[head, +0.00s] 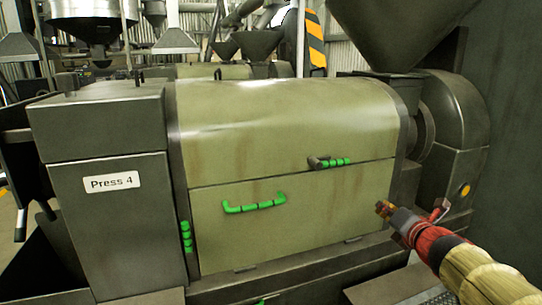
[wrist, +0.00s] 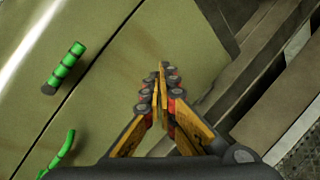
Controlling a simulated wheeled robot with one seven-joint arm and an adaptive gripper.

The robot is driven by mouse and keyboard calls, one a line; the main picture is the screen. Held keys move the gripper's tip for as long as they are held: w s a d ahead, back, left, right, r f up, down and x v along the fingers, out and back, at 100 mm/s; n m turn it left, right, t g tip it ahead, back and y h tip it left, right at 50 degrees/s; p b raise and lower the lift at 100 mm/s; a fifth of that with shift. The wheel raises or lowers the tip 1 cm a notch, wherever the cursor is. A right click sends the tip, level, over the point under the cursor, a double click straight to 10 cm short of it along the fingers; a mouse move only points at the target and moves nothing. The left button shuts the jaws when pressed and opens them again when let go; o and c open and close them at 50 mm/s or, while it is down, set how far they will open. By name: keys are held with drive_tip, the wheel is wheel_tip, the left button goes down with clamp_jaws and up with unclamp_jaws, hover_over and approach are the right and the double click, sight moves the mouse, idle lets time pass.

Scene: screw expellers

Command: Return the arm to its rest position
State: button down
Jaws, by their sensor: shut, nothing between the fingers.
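My gripper (head: 384,209) shows at the lower right of the head view, at the end of my arm, in front of the right part of the press (head: 290,110). In the wrist view my gripper (wrist: 162,72) is shut with its fingertips together and nothing between them. The press's green handle (head: 254,204) on the lower panel and the green-gripped latch (head: 330,162) above it are apart from the gripper. The latch's green grip also shows in the wrist view (wrist: 66,66), left of the fingers.
A dark grey cabinet (head: 110,215) labelled "Press 4" stands at the left end of the press. A dark housing (head: 455,125) with an orange button and a hopper (head: 395,30) are at the right. A green grip (head: 186,236) sits at the lower panel's left edge.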

drive_tip(key=s+d+f+m+g+h, duration=0.2)
drive_tip(key=s+d+f+m+h, duration=0.3)
drive_tip(key=m, duration=0.5)
drive_tip(key=s+f+m+g+p, duration=0.1)
drive_tip(key=s+f+m+g, duration=0.15)
drive_tip(key=s+m, duration=0.35)
drive_tip(key=s+f+m+g, duration=0.2)
drive_tip(key=s+m+g, duration=0.1)
drive_tip(key=s+m, duration=0.35)
drive_tip(key=s+a+m+g+y+p, duration=0.2)
drive_tip(key=s+a+m+y, duration=0.2)
drive_tip(key=s+a, duration=1.2)
drive_tip(key=shift+s+a+f+m+y+p, duration=0.2)
drive_tip(key=shift+s+a+m+y+p, duration=0.15)
drive_tip(key=shift+a+m, duration=0.6)
drive_tip(key=c, duration=2.6)
unclamp_jaws()
drive_tip(key=shift+a, duration=0.15)
